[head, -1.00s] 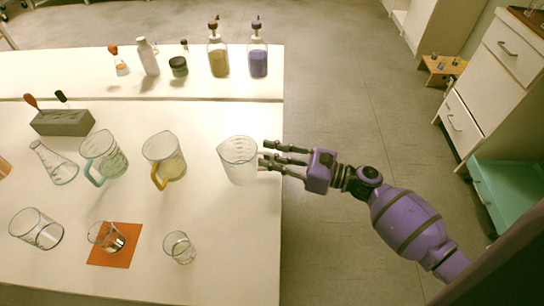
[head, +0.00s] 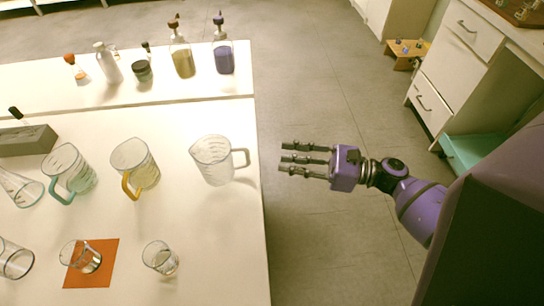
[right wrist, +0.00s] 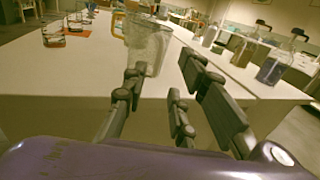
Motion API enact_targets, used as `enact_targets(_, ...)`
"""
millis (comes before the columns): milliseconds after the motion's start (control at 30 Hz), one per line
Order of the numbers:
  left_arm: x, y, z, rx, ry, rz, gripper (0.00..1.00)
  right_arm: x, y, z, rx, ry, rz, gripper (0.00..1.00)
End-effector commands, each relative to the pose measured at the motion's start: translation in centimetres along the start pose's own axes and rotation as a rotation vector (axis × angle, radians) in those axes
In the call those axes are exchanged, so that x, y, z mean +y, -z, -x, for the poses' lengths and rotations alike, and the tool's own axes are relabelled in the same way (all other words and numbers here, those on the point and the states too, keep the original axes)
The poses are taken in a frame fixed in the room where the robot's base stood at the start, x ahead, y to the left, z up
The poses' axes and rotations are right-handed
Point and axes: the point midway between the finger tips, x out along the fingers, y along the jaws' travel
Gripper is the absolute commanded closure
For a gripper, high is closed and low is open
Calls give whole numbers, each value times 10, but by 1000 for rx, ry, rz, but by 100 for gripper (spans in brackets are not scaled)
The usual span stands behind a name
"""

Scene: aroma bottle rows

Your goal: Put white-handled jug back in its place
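The white-handled jug (head: 213,161) is clear glass and stands upright near the right edge of the white table, its pale handle pointing right. My right gripper (head: 305,159) is open and empty, off the table's right edge and apart from the handle. In the right wrist view the jug (right wrist: 148,45) stands beyond the spread fingers (right wrist: 165,95). A yellow-handled jug (head: 137,164) and a teal-handled jug (head: 70,170) stand in a row to its left. My left gripper is not in view.
In front are a beaker on an orange mat (head: 102,272) and another small beaker (head: 160,258). Bottles, including a blue one (head: 223,57), line the raised back shelf (head: 125,98). The floor right of the table is clear; drawers (head: 445,70) stand far right.

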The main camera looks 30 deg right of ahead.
Motion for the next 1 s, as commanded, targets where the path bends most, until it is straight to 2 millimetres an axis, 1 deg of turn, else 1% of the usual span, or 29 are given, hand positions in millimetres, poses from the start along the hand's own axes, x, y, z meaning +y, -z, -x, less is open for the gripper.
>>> enact_targets(100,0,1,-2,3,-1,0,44,0,0,8,0,-1,1,74)
enact_targets(300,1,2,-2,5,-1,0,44,0,0,10,1,-1,3,74)
enact_targets(367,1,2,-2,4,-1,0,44,4,6,10,16,0,16,74)
enact_targets(467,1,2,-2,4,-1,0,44,21,36,13,98,0,97,74)
enact_targets(567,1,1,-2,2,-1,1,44,56,90,22,252,-21,270,74)
enact_targets(600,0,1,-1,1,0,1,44,72,114,27,326,-38,362,74)
enact_targets(667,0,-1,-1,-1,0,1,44,97,148,39,438,-79,515,74)
enact_targets(700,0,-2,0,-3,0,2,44,113,168,47,508,-114,621,74)
enact_targets(767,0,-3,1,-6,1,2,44,136,195,60,607,-176,782,74)
enact_targets(800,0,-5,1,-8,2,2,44,150,209,69,668,-223,892,74)
enact_targets(867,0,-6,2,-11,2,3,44,170,227,83,752,-303,1057,74)
enact_targets(900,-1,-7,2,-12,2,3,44,182,237,93,803,-363,1169,74)
enact_targets(967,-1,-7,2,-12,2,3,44,198,247,105,870,-458,1339,74)
enact_targets(1000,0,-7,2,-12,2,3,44,209,251,113,909,-527,1451,74)
